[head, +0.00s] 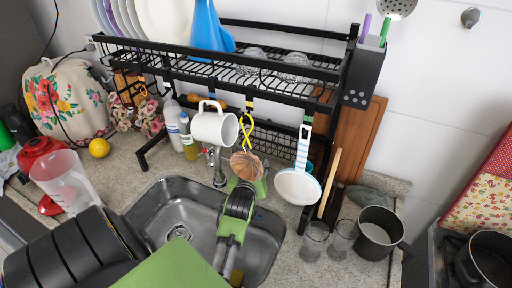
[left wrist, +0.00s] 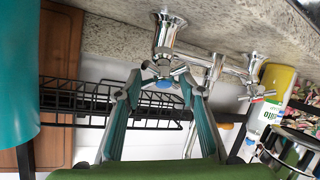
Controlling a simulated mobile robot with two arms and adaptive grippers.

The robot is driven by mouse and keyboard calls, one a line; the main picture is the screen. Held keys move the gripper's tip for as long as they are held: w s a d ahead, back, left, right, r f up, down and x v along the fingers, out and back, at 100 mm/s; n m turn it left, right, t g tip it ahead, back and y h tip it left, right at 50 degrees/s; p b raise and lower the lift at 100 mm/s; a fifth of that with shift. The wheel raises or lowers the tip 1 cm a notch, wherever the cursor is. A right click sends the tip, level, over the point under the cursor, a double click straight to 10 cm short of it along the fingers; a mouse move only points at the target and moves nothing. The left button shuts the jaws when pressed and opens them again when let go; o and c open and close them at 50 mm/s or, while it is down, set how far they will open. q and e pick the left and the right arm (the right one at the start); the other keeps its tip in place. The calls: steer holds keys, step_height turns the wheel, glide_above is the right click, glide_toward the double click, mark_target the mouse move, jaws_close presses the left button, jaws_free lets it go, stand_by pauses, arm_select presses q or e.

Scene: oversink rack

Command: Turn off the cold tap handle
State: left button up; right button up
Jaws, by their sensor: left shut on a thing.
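The cold tap handle (left wrist: 163,84), chrome with a blue cap, is between the two fingers of my left gripper (left wrist: 160,90) in the left wrist view. The fingers are closed in on the handle from both sides. A second tap handle (left wrist: 258,96) of the same chrome faucet stands apart to the right. In the head view my left gripper (head: 240,195) reaches over the sink to the back wall side, and its fingertips are hidden. The chrome spout (head: 219,170) shows left of it, while the cold handle is hidden there. My right gripper is in neither view.
A black dish rack (head: 190,62) spans above the sink (head: 160,205). Glasses (head: 315,238) and a pot (head: 378,232) stand right.

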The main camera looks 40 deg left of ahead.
arm_select(q)
steer(key=shift+f, duration=0.1)
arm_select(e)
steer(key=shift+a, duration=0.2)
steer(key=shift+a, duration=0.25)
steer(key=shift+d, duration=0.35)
arm_select(q)
steer(key=o, duration=0.9)
steer(key=shift+o, duration=1.1)
steer(key=shift+w+f, duration=0.1)
steer(key=shift+w, duration=0.05)
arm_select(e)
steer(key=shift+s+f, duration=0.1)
